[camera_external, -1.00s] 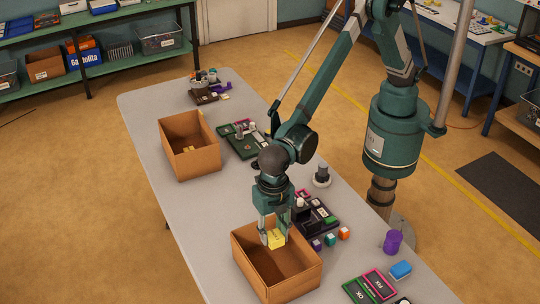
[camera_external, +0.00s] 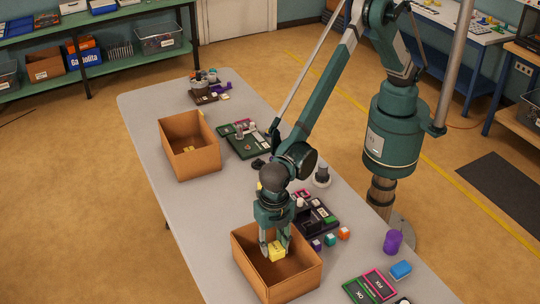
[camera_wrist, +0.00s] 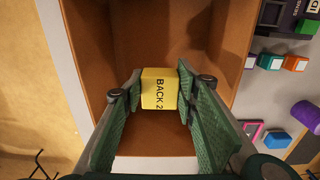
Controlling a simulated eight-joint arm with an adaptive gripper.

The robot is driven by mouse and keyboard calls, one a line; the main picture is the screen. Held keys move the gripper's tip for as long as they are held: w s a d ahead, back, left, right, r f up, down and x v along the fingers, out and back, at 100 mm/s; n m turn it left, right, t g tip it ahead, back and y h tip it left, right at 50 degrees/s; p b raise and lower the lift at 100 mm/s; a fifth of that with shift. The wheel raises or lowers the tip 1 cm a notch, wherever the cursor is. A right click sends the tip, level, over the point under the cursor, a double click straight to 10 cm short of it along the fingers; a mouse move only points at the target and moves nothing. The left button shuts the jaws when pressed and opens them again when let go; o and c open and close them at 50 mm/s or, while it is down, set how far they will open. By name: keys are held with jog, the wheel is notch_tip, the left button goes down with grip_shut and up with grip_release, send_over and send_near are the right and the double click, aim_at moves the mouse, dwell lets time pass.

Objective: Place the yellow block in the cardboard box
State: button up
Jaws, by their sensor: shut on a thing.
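The yellow block (camera_external: 277,251) is between the fingers of my gripper (camera_external: 275,250), which is shut on it. In the wrist view the block (camera_wrist: 159,88) carries the dark letters "BACK 2" and sits between the two green finger pads of my gripper (camera_wrist: 160,95). The near cardboard box (camera_external: 296,286) is open at the top, and the block is over or within its opening. Its walls surround the block in the wrist view, where the box's left wall (camera_wrist: 88,60) shows. I cannot tell the block's exact height above the box floor.
A second open cardboard box (camera_external: 192,162) stands farther back on the grey table (camera_external: 180,225), with a small yellow thing inside. Beside the near box lie a dark tray (camera_external: 318,218), small cubes (camera_external: 344,233), a purple cylinder (camera_external: 392,241) and a blue block (camera_external: 401,270).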

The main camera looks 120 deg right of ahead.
send_over(273, 269)
jog(key=shift+s+f, duration=0.1)
jog(key=shift+f, duration=2.6)
jog(key=shift+f, duration=0.1)
jog(key=shift+f, duration=1.8)
jog(key=shift+f, duration=0.1)
jog(key=o, duration=0.9)
jog(key=shift+c, duration=0.2)
jog(key=shift+o, duration=0.3)
notch_tip(273, 269, up, 12)
jog(key=shift+r, duration=0.15)
